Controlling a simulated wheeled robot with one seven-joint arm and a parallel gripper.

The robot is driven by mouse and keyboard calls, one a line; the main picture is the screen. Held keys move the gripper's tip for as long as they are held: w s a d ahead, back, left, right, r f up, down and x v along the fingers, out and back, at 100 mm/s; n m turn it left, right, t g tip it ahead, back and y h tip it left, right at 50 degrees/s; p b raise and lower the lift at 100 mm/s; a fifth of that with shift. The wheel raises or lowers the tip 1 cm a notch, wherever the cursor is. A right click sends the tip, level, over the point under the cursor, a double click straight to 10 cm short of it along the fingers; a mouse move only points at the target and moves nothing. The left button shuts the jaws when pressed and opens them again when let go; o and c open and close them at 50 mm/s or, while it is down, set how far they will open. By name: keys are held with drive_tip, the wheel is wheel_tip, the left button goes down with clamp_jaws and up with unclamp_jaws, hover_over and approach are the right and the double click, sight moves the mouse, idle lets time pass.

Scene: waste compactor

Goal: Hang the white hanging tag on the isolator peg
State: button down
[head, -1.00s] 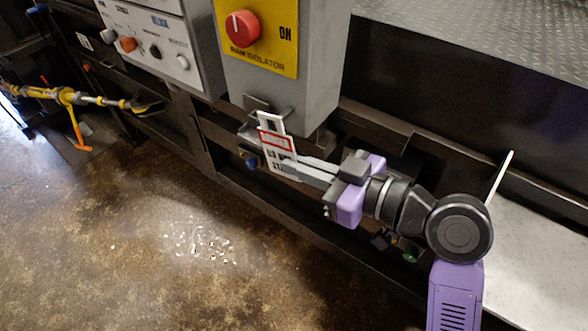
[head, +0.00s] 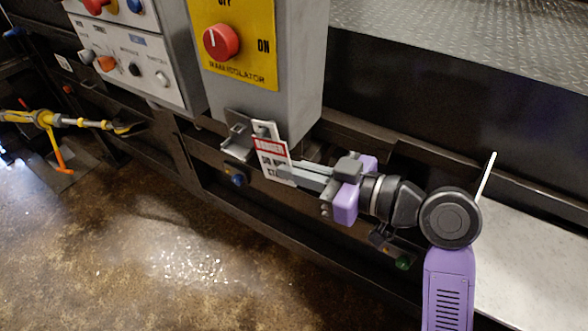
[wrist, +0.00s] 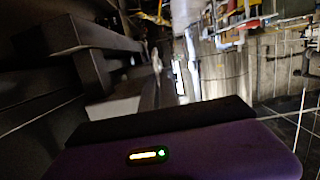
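The white hanging tag (head: 271,158) has a red band and black print, with a slot near its top. My gripper (head: 283,172) is shut on the lower part of the tag and holds it roughly upright, tilted a little. The tag is just below the grey isolator box (head: 293,100), whose yellow panel (head: 245,58) bears a red knob (head: 221,42). A grey metal bracket (head: 237,140) sits under the box, beside and partly behind the tag's top. I cannot make out the peg itself, or whether the tag touches the bracket. The wrist view shows no tag.
A control panel (head: 130,65) with several knobs is to the left of the isolator box. Dark frame rails (head: 240,200) run below and behind my gripper. A yellow tool (head: 75,121) lies at the far left. The floor (head: 150,250) in front is open.

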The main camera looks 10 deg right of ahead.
idle(0.3)
drive_tip(key=c, duration=1.6)
unclamp_jaws()
drive_tip(key=shift+o, duration=0.2)
drive_tip(key=shift+d, duration=0.1)
